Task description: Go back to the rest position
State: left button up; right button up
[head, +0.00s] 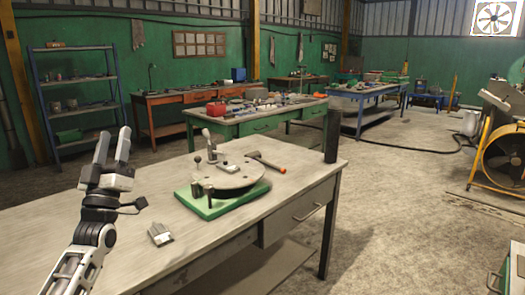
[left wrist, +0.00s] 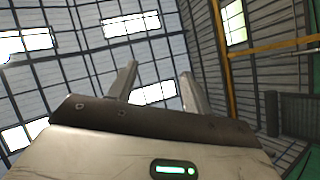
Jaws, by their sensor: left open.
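My left gripper (head: 112,146) is raised at the left of the head view, above the near workbench, with its fingers pointing up. It is open, and nothing is between its fingers. In the left wrist view its two fingers (left wrist: 159,85) stand apart against the roof panels and windows. My right gripper is not in view.
The near workbench (head: 120,222) bears a round plate fixture on a green base (head: 210,211), a hammer (head: 267,163), a small grey block (head: 160,234) and a dark upright cylinder (head: 332,136). A blue shelf (head: 75,77) stands behind.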

pick_arm(q)
jog(key=w+f+m+g+y, duration=0.15)
jog(key=f+m+g, duration=0.35)
jog(key=f, duration=0.6)
jog(key=w+f+m+g, duration=0.25)
jog(key=f+g, duration=0.35)
jog(key=f, duration=0.4)
jog(key=s+d+f+g+h, duration=0.1)
jog(key=s+d+f+g, duration=0.1)
jog(key=s+d+f, duration=0.5)
jog(key=s+d+f+g+h, duration=0.2)
jog(key=s+f, duration=0.7)
jog(key=f, duration=0.2)
jog(key=s+d+f+g, duration=0.1)
jog(key=s+d+f, duration=0.2)
jog(key=s, duration=0.7)
jog(key=s+d+f+g+h, duration=0.1)
jog(key=s+d+f+g, duration=0.1)
jog(key=s, duration=0.8)
jog(key=d+f, duration=0.1)
jog(key=d, duration=0.1)
jog(key=shift+s+d+f+n, duration=0.25)
jog(key=shift+d+n, duration=0.05)
jog(key=shift+n, duration=0.05)
